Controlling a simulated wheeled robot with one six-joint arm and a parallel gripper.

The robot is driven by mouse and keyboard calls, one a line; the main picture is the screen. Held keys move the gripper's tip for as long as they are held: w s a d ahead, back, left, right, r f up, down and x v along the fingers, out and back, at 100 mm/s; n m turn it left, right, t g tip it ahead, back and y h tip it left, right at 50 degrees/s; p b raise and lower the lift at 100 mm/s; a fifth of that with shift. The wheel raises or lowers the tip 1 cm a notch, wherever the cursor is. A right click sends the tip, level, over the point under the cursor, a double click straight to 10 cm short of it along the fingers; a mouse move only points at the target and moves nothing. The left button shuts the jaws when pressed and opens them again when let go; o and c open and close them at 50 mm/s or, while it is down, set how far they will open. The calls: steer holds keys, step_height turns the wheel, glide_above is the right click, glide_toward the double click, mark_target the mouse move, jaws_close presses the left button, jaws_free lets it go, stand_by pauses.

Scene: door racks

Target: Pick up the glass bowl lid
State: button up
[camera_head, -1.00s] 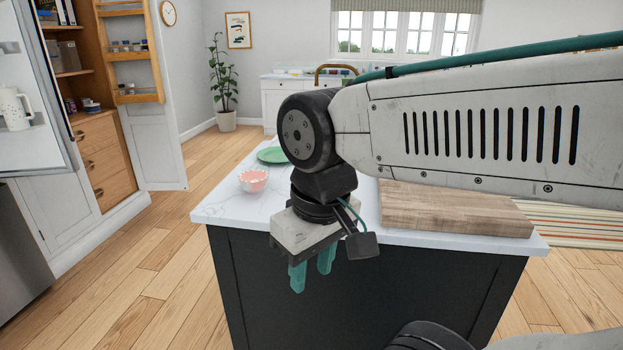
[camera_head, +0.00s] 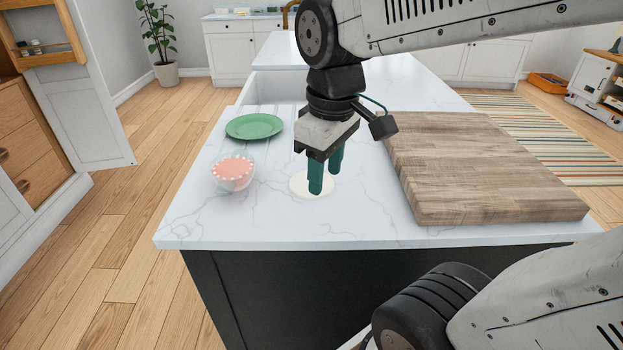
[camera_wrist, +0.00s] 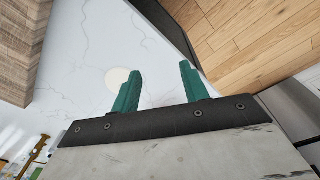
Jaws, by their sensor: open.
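A small clear glass bowl (camera_head: 232,184) stands on the white counter in the head view. The bowl and lid do not show there.
A green plate (camera_head: 254,126) lies behind the bowl. A thick wooden board (camera_head: 480,165) covers the counter's right side. The marble counter (camera_head: 250,228) is clear in front, with its near edge above a dark cabinet. An open cabinet door (camera_head: 88,85) stands at left.

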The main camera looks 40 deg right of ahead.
steer(key=w+d+f+n, duration=0.2)
steer(key=w+n, duration=0.1)
steer(key=w, duration=0.2)
steer(key=w+d+f+n, duration=0.2)
steer(key=w+d+n, duration=0.1)
steer(key=w, duration=0.3)
steer(key=w+d+f+n+g, duration=0.1)
steer(key=w+d+f+n, duration=0.2)
steer(key=w+n, duration=0.1)
steer(key=shift+w+d, duration=0.25)
steer(key=shift+w, duration=0.55)
steer(key=shift+w+d+f, duration=0.1)
steer(key=shift+f, duration=0.3)
steer(key=f, duration=0.7)
steer(key=shift+w+d, duration=0.2)
steer(key=shift+w, duration=0.1)
steer(key=shift+c, duration=0.4)
jaws_close()
